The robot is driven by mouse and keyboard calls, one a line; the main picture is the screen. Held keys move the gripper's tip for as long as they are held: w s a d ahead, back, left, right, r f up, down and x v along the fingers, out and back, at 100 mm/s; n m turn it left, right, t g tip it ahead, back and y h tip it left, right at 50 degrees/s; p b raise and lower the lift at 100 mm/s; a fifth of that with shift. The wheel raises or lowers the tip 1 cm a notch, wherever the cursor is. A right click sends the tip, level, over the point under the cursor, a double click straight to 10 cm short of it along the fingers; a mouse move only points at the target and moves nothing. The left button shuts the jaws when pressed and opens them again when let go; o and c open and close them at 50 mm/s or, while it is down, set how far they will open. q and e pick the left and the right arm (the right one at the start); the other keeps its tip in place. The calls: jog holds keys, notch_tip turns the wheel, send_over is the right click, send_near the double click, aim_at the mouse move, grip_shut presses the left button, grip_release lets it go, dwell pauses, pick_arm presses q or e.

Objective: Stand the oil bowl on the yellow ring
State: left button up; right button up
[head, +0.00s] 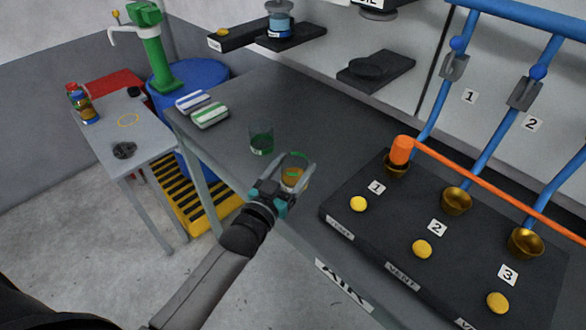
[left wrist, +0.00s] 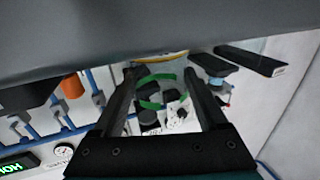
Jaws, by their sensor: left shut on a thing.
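The oil bowl (head: 294,178) is clear, with amber oil in it and a green band. My left gripper (head: 281,178) is shut on it at the front edge of the grey bench; whether it touches the bench I cannot tell. In the left wrist view the bowl's green band (left wrist: 160,78) shows between the two fingers (left wrist: 163,100). The yellow ring (head: 128,120) is a thin circle on the low grey side table at the left, far from the bowl. Nothing stands inside the ring. My right gripper is not in view.
A clear glass with a green band (head: 261,138) stands on the bench (head: 240,105) behind the bowl. Striped packs (head: 203,108) lie to its left. The side table (head: 150,138) holds bottles (head: 85,107) and a dark lump (head: 124,150). A blue drum (head: 190,82) stands between the tables.

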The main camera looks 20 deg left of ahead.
pick_arm(q)
jog(key=shift+f, duration=0.15)
jog(key=o, duration=1.4)
